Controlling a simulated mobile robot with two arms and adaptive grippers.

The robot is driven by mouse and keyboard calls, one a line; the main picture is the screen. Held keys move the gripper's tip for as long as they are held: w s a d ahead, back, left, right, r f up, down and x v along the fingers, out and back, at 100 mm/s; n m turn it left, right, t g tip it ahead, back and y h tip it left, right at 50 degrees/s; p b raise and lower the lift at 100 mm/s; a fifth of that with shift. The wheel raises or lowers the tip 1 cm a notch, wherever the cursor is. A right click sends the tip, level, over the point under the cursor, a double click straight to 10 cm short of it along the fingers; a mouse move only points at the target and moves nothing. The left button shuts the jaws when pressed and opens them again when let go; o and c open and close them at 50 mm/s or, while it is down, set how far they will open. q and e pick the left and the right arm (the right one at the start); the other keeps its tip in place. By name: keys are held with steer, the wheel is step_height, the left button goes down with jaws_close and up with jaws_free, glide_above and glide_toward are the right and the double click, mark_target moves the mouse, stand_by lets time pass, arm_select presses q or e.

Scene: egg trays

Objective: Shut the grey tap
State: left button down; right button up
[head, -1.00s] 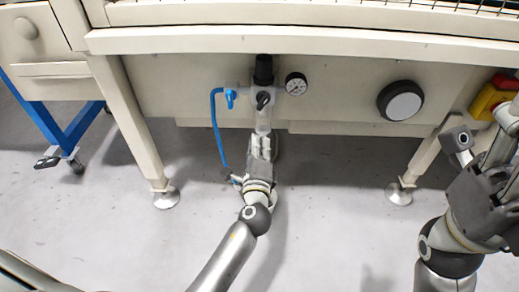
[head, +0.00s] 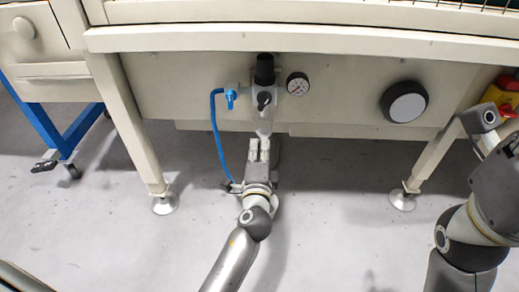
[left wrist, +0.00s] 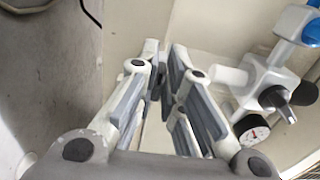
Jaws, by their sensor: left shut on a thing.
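The grey tap (head: 264,101) is the small dark grey handle on the front of the air unit under the machine, below its black top knob. In the left wrist view the tap (left wrist: 288,95) stands to the right, apart from the fingers. My left gripper (head: 258,148) is in front of and below the unit. In the left wrist view its fingers (left wrist: 165,68) are close together; what is between them cannot be made out. My right gripper is not in view; only part of that arm shows at the right edge.
A blue valve (head: 231,95) with a blue hose (head: 216,135) is left of the tap, and a pressure gauge (head: 298,84) is right of it. A round knob (head: 404,101) is farther right. Machine legs (head: 141,150) stand at both sides. The floor (head: 330,200) between is clear.

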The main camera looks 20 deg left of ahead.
arm_select(q)
steer(key=shift+w+a+r, duration=0.1)
steer(key=shift+a+r, duration=0.05)
steer(key=shift+r, duration=0.05)
steer(key=c, duration=1.6)
jaws_free()
steer(key=shift+c, duration=0.2)
steer(key=shift+o, duration=0.4)
steer(key=shift+f, duration=0.1)
steer(key=v, duration=1.2)
